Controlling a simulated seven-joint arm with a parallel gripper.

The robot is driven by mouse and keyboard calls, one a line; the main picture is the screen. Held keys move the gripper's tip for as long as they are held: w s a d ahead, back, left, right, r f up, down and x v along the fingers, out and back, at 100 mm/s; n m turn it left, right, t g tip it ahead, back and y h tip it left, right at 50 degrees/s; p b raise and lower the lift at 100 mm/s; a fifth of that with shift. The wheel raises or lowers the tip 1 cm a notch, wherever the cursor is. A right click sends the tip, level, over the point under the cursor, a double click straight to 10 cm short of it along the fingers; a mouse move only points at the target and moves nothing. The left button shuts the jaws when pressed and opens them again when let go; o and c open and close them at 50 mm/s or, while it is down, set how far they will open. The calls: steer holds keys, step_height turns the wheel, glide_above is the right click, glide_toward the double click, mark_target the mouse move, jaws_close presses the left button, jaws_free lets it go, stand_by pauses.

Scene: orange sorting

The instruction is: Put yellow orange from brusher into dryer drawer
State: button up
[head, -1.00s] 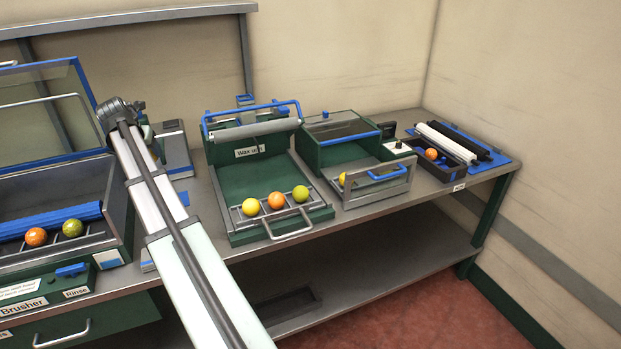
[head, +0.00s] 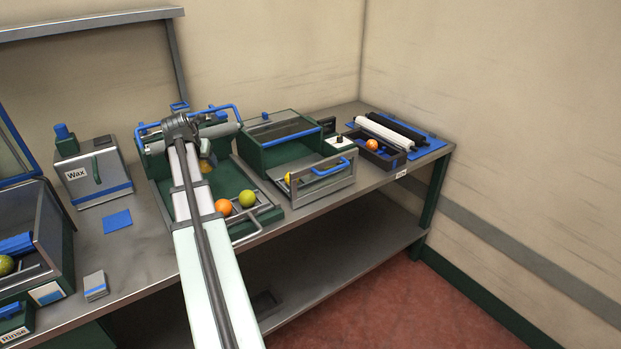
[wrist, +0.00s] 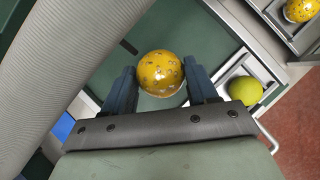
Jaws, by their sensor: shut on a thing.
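My gripper (wrist: 160,82) is shut on a speckled yellow orange (wrist: 160,70), with one dark blue finger on each side of it. The dryer (head: 290,150) stands to the right of the wax unit. Its front drawer (head: 322,186) is pulled out and has a blue handle. One yellow orange lies in the drawer, and it shows in the wrist view (wrist: 302,8).
A dark bin (head: 385,155) with one orange and rollers stand beyond the dryer.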

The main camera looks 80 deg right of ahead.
steer(key=s+d+m+g, duration=0.25)
steer(key=s+d, duration=0.35)
steer(key=s, duration=0.4)
steer(key=s+d+f+m+g+y, duration=0.1)
steer(key=s+d+m, duration=0.4)
steer(key=s, duration=0.5)
steer(key=s+d+m+g, duration=0.2)
steer(key=s+d, duration=0.5)
steer(key=s, duration=0.4)
steer(key=shift+w+f, duration=0.15)
steer(key=shift+f, duration=2.2)
steer(key=shift+w+f, duration=0.1)
steer(key=shift+f, duration=2.2)
steer(key=shift+f, duration=0.15)
steer(key=o, duration=1.1)
steer(key=v, duration=1.2)
steer(key=shift+s+d+r, duration=0.15)
steer(key=shift+d+r, duration=0.1)
steer(key=shift+r, duration=0.1)
